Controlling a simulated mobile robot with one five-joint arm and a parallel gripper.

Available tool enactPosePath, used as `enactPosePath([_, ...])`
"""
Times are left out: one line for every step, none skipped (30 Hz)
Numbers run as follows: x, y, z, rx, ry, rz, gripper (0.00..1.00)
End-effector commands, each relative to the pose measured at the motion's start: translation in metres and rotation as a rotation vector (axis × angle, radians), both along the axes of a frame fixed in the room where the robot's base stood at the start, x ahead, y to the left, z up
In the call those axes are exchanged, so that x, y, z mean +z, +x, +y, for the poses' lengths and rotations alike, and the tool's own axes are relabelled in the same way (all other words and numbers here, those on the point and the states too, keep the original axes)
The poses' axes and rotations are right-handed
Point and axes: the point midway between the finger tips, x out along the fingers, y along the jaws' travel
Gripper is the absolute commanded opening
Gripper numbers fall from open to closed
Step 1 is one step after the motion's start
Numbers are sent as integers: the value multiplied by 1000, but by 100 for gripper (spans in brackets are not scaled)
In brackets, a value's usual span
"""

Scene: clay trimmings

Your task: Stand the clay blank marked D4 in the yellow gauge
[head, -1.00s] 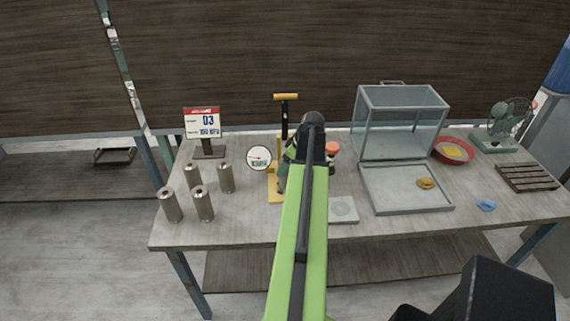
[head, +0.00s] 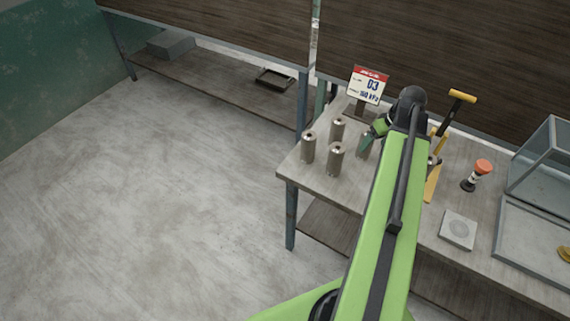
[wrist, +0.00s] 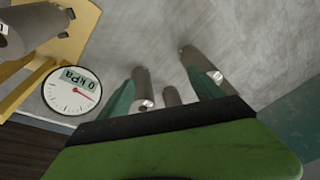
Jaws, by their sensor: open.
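Several grey metallic-looking cylinders, the clay blanks, stand upright at the table's left end; one is the front-left blank (head: 308,148), another the front-middle blank (head: 335,160). I cannot read a D4 mark on any. My gripper (head: 371,136) is open and empty among them, partly hiding one blank. In the wrist view, blanks (wrist: 142,88) show near and between my fingers (wrist: 160,82); I cannot tell whether any touch. The yellow gauge (head: 434,184) is right of my arm. In the wrist view a grey cylinder (wrist: 32,28) is at its frame, and its dial (wrist: 72,92) reads 0 kPa.
A sign (head: 368,86) behind the blanks reads D3. Right of my arm are a grey square plate (head: 458,229), an orange-topped item (head: 479,174), a glass case (head: 545,165) and a tray (head: 510,258). The floor left of the table is clear.

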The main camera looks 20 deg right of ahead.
Motion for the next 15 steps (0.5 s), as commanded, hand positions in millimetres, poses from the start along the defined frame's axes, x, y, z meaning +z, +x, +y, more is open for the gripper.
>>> enactPosePath([-2,22,53,25,7,33,76])
enactPosePath([-3,33,80,27,10,55,76])
enactPosePath([-4,44,117,31,10,82,76])
enactPosePath([-5,51,143,33,9,101,76])
enactPosePath([-5,57,169,34,5,120,76])
enactPosePath([-6,62,204,36,0,144,76])
enactPosePath([-6,64,230,37,-8,161,76])
enactPosePath([-7,66,255,38,-15,176,76])
enactPosePath([-7,66,287,38,-29,195,76])
enactPosePath([-8,65,309,37,-38,207,76])
enactPosePath([-8,63,328,35,-48,218,76])
enactPosePath([-8,60,350,32,-59,229,76])
enactPosePath([-8,58,364,31,-68,234,76])
enactPosePath([-8,56,376,28,-75,239,76])
enactPosePath([-8,54,389,25,-83,245,76])
